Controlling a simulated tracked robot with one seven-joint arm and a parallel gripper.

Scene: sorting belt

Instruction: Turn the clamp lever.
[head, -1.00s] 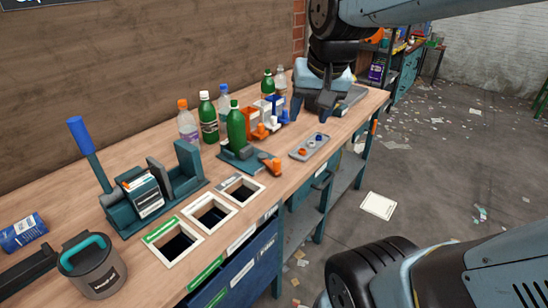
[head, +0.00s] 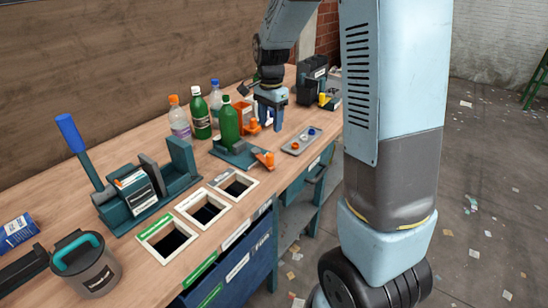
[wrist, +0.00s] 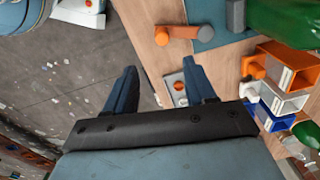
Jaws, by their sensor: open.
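The clamp has a teal base (head: 232,153) on the workbench, with an orange-tipped lever (head: 264,159) sticking out at its right front. A green bottle (head: 229,122) stands upright in the clamp. In the wrist view the lever (wrist: 175,34) shows at the top, beyond my fingertips and apart from them, with part of the teal base (wrist: 208,30) beside it. My gripper (head: 268,120) is above the bench, behind and to the right of the clamp. Its two fingers (wrist: 160,78) are spread with nothing held between them.
A grey tray (head: 301,141) with small caps lies right of the clamp. Orange, white and blue holders (wrist: 285,80) stand near my gripper. Several bottles stand behind the clamp. Bin openings (head: 204,207) and a press with a blue-handled lever (head: 72,132) are to the left.

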